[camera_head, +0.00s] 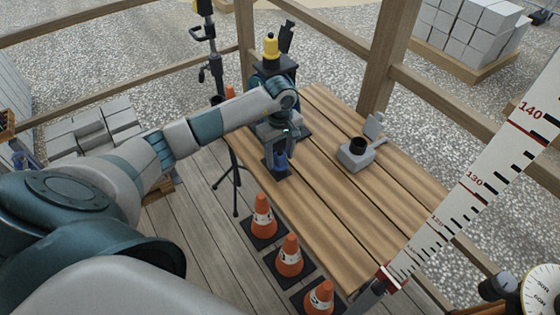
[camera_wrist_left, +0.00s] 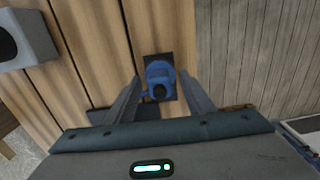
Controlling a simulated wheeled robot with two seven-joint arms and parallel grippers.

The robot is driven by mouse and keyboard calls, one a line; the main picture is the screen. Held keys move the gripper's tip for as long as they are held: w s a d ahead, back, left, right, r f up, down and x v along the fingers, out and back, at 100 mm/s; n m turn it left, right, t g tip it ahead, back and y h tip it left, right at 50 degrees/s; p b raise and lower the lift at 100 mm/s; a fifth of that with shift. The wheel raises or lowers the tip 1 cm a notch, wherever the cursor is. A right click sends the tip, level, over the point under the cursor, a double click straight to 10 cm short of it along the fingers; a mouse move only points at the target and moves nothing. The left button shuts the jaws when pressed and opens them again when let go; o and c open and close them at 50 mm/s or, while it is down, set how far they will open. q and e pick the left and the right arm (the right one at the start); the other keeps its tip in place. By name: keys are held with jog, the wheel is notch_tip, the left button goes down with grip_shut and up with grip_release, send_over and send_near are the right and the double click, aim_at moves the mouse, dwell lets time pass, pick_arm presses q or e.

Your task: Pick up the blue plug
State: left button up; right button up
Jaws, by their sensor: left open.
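The blue plug (camera_head: 281,160) stands on a small black pad (camera_head: 271,170) near the left edge of the wooden table. In the left wrist view the plug (camera_wrist_left: 160,76) shows from above, with a dark round opening facing the camera, on the black pad (camera_wrist_left: 152,59). My left gripper (camera_head: 281,150) points down at the plug and partly hides it in the head view. My right gripper is in neither view.
A grey socket box (camera_head: 354,155) with a raised lid stands on the wooden table (camera_head: 345,218), right of the plug. A yellow-topped item (camera_head: 270,47) is at the far end. A large white scale (camera_head: 490,165) crosses the right side.

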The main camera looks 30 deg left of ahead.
pick_arm(q)
jog(key=shift+f, duration=0.1)
jog(key=shift+c, duration=0.5)
grip_shut()
